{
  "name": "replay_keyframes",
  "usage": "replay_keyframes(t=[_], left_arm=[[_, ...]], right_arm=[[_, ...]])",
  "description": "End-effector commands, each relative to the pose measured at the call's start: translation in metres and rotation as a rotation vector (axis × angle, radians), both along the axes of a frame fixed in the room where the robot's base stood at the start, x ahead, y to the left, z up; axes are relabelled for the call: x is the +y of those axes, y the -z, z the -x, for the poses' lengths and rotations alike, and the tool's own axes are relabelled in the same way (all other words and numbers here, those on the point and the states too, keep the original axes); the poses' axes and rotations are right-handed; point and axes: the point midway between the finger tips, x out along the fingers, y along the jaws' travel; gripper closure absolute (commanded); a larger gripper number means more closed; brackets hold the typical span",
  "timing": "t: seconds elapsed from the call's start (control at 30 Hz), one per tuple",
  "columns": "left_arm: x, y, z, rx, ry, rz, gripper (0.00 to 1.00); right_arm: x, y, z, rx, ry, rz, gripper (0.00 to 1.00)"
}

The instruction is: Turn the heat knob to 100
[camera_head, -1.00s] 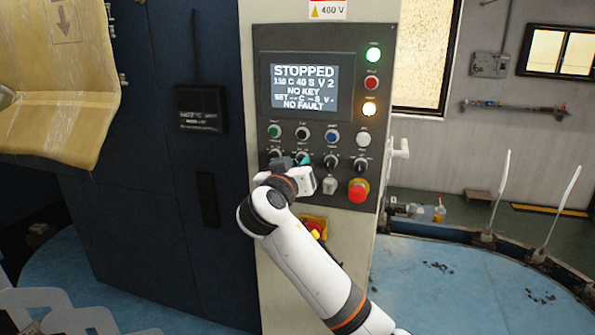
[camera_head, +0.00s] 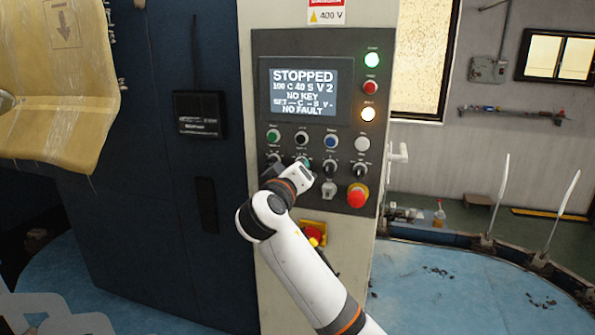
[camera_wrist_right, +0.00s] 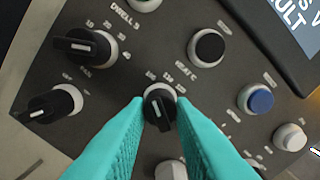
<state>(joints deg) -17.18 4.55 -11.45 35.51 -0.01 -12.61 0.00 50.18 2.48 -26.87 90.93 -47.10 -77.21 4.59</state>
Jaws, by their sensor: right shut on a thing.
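The control panel (camera_head: 318,120) has a display (camera_head: 303,90) that reads STOPPED, with a line below that appears to read "100 C 40 S V 2", then NO KEY and NO FAULT. My right gripper (camera_head: 305,162) is at the panel's knob row. In the right wrist view, its teal fingers close around the black heat knob (camera_wrist_right: 160,105), one on each side. Small printed numbers arc above this knob, too blurred to read surely. In the head view the knob is mostly hidden by the gripper. My left gripper is not in view.
Other black knobs (camera_wrist_right: 82,46) sit beside the gripped one. Above are green, black, blue and white buttons (camera_head: 331,141). A red emergency button (camera_head: 357,196) is at the lower right, and a red-yellow switch (camera_head: 314,234) is below the panel.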

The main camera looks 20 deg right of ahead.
Motion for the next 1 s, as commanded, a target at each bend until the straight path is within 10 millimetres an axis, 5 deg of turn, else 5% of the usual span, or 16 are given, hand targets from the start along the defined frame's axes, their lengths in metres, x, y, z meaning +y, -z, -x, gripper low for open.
replay_keyframes(t=[0.23, 0.27, 0.4, 0.77, 1.0], left_arm=[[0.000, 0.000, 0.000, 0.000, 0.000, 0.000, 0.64], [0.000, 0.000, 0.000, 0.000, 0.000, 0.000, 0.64], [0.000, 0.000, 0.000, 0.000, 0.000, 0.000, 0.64], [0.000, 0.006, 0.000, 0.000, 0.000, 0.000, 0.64], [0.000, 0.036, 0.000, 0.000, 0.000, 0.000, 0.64]], right_arm=[[0.001, -0.001, 0.000, -0.003, -0.004, 0.001, 1.00], [0.001, -0.001, 0.000, -0.004, -0.004, 0.000, 0.75], [0.001, -0.001, 0.000, -0.002, -0.003, -0.001, 0.57], [0.005, 0.002, 0.005, -0.003, -0.002, -0.003, 0.57], [0.031, 0.007, 0.042, -0.005, -0.006, -0.006, 0.57]])
